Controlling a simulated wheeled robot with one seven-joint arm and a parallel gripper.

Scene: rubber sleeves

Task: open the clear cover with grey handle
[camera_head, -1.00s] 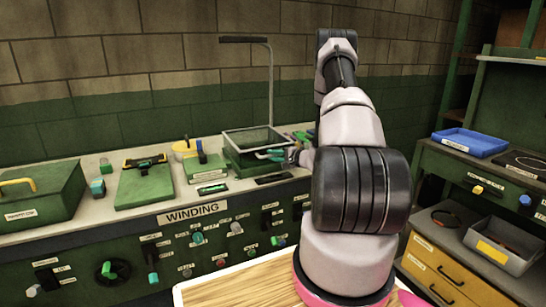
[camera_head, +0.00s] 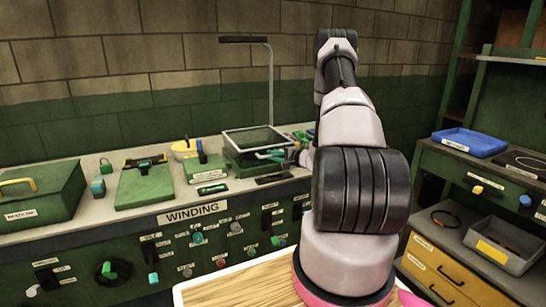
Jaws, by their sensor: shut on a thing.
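The clear cover (camera_head: 255,138) with a light frame tops a green box (camera_head: 240,158) at the back of the winding bench. It looks nearly level, and I cannot tell whether its edge is lifted. My arm hides the area right of the box.
A thin lamp post (camera_head: 270,85) rises behind the box. A green block (camera_head: 205,168) and a yellow round item (camera_head: 184,149) stand to its left. A green fixture plate (camera_head: 145,185) and a green case (camera_head: 38,192) are farther left. A blue tray (camera_head: 470,142) is on the right shelf.

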